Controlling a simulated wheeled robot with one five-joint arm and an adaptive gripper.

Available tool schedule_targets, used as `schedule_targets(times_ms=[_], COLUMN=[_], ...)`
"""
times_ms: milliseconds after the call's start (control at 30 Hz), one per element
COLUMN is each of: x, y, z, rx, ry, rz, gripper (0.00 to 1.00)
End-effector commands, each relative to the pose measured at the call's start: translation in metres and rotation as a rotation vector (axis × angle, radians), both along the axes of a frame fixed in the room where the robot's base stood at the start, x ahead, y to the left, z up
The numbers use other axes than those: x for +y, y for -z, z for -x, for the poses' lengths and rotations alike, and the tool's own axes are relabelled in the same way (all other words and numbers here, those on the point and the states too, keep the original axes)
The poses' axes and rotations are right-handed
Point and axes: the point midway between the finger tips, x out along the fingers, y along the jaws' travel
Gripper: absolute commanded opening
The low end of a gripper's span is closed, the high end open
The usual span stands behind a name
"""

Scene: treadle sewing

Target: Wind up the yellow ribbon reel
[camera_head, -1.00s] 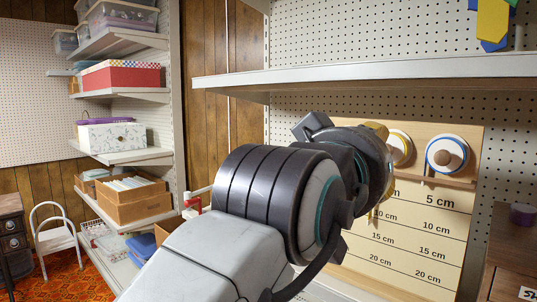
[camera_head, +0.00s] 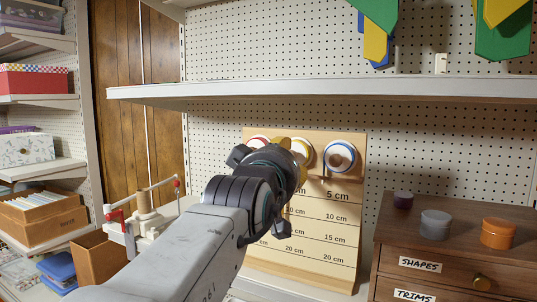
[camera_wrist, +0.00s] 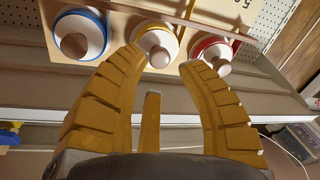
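The yellow-rimmed ribbon reel (camera_head: 303,152) is on the upright measuring board (camera_head: 335,222), between a red-rimmed reel (camera_head: 258,141) and a blue-rimmed reel (camera_head: 340,158). In the wrist view, the yellow reel (camera_wrist: 146,41) has a round wooden knob (camera_wrist: 160,57) at its front.
A shelf (camera_head: 320,90) runs above the board. A wooden drawer cabinet (camera_head: 455,235) with small round tins stands at the right. A white stand with red clamps (camera_head: 115,215) is left of my arm. Storage shelves fill the far left.

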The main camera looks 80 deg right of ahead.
Motion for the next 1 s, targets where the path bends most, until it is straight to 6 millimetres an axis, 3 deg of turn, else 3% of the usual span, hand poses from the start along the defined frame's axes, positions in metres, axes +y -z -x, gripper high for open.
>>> schedule_targets(times_ms=[200, 400, 800, 833, 1000], x=[-0.028, -0.043, -0.048, -0.048, -0.047], y=[0.0, 0.0, 0.0, 0.0, 0.0], z=[0.002, 0.003, 0.003, 0.003, 0.003], rx=[-0.002, -0.002, -0.003, -0.003, -0.003], ry=[0.0, 0.0, 0.0, 0.0, 0.0], rz=[-0.001, 0.0, 0.0, 0.0, 0.0], gripper=[0.35, 0.35, 0.35, 0.38, 0.23])
